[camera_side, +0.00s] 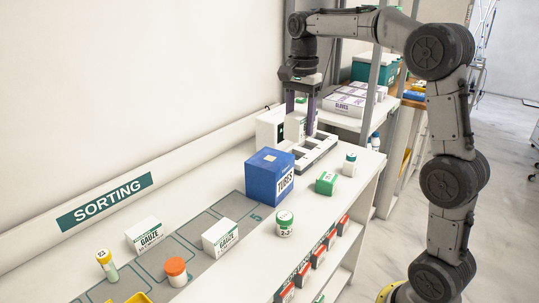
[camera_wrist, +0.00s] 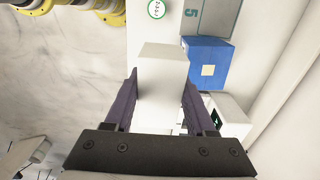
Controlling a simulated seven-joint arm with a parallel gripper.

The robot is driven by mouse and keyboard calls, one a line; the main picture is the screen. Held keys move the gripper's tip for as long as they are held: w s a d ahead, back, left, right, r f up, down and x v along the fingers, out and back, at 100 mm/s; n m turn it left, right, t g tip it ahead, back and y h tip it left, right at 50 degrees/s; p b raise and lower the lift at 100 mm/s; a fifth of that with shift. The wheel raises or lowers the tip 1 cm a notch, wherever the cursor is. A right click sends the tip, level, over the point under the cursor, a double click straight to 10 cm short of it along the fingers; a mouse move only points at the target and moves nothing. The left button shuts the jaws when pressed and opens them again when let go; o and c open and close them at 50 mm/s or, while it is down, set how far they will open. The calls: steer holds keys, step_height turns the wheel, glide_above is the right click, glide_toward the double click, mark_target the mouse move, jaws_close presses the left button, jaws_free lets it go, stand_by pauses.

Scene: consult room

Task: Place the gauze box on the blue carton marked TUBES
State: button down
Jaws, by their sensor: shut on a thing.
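My gripper (camera_side: 301,112) points down above the back part of the white counter, behind the blue carton marked TUBES (camera_side: 268,178). The carton's top is bare but for a small pale square.
A white device (camera_side: 270,128) and a white rack (camera_side: 316,152) stand behind the carton. A green box (camera_side: 326,182), a white bottle (camera_side: 349,164) and a green-lidded jar (camera_side: 285,223) stand near it. An orange-lidded jar (camera_side: 175,271) is toward the front.

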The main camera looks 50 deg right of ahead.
steer(key=w+d+f, duration=0.3)
steer(key=w+f, duration=0.1)
steer(key=w, duration=0.4)
glide_above(269, 159)
steer(key=f, duration=0.4)
steer(key=shift+s+a+f, duration=0.1)
steer(key=shift+s+f, duration=0.2)
steer(key=shift+f, duration=0.1)
steer(key=shift+w+f, duration=0.15)
steer(key=shift+f, duration=0.85)
steer(key=shift+w+f, duration=0.15)
steer(key=shift+f, duration=0.8)
steer(key=shift+f, duration=0.15)
steer(key=shift+c, duration=1.1)
jaws_free()
